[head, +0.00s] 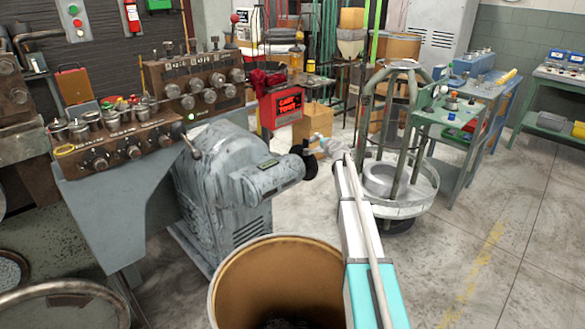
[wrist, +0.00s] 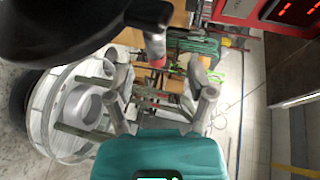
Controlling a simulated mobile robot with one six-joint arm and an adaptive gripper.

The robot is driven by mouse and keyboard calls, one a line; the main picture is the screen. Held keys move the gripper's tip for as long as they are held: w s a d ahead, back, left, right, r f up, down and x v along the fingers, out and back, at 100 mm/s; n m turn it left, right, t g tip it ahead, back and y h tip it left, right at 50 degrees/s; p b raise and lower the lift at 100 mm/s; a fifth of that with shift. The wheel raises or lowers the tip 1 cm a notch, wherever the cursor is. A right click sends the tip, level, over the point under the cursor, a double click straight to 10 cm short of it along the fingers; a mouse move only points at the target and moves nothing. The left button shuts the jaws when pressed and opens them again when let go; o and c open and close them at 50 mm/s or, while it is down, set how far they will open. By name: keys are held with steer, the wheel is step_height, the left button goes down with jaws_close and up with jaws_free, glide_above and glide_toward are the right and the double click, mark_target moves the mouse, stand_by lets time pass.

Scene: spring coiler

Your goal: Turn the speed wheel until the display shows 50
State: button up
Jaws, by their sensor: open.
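The speed wheel (head: 310,159) is a small dark wheel on the right end of the grey motor housing (head: 225,180). In the wrist view the dark wheel (wrist: 70,30) fills the upper left, with a handle (wrist: 152,45) sticking out from its rim. My gripper (head: 319,141) is just right of the wheel. In the wrist view my gripper (wrist: 160,78) has its fingers spread, with the handle's tip showing between and above them. I cannot tell whether they touch it.
A brown drum (head: 280,245) stands open in front of the housing. A round white-and-green metal frame (head: 400,195) stands right of my arm. A red box with lit lettering (head: 284,108) is behind the wheel. A control panel with knobs (head: 120,145) is at left.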

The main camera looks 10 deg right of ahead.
steer(key=s+a+r+n+g+y+p, duration=0.1)
steer(key=s+a+n+g+p, duration=0.2)
steer(key=s+a, duration=0.5)
steer(key=s+a+r+n+g+y+p, duration=0.1)
steer(key=s+a+n+g+p, duration=0.2)
steer(key=s, duration=1)
steer(key=shift+s+a+r+n+g+y+p, duration=0.35)
steer(key=shift+a+n+p, duration=1.05)
steer(key=shift+a+p, duration=1.1)
steer(key=shift+a, duration=0.2)
